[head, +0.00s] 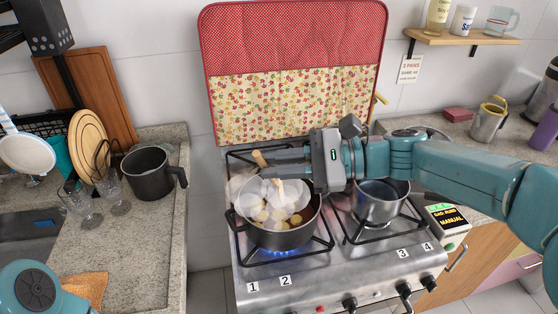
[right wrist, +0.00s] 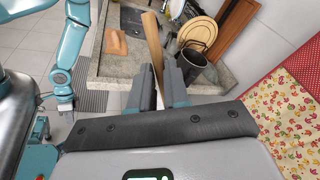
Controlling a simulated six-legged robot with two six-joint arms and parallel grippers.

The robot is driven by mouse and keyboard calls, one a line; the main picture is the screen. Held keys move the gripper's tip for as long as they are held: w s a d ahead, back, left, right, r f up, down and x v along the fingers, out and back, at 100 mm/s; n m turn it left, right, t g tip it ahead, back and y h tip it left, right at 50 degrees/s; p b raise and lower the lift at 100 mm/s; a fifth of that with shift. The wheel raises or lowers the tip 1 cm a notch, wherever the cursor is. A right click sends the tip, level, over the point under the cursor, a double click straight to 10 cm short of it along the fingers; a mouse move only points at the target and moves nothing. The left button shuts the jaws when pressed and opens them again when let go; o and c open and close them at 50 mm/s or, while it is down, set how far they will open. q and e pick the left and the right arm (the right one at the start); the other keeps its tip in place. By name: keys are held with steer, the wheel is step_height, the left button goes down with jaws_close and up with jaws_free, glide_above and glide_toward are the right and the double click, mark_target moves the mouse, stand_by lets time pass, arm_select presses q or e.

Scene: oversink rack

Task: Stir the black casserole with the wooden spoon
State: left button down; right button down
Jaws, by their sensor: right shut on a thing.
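The black casserole (head: 283,239) stands on the front left burner, with steam and pale round pieces inside. My right gripper (head: 272,172) is above its back rim, coming in from the right. It is shut on the wooden spoon (head: 260,158). The spoon's handle top sticks up above the fingers, and its lower part points down into the casserole; its tip is hidden by steam and food. In the right wrist view the spoon handle (right wrist: 153,45) stands between the two fingers.
A steel pot (head: 380,204) stands on the burner to the right, close to my right arm. A dark pot (head: 148,173), glasses (head: 112,190) and boards are on the left counter. A red patterned stove cover (head: 293,60) stands upright behind. Blue flame shows under the casserole.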

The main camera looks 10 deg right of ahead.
step_height(320, 180, down, 5)
steer(key=b, duration=0.3)
steer(key=shift+s, duration=0.1)
steer(key=shift+r, duration=0.1)
stand_by(0.3)
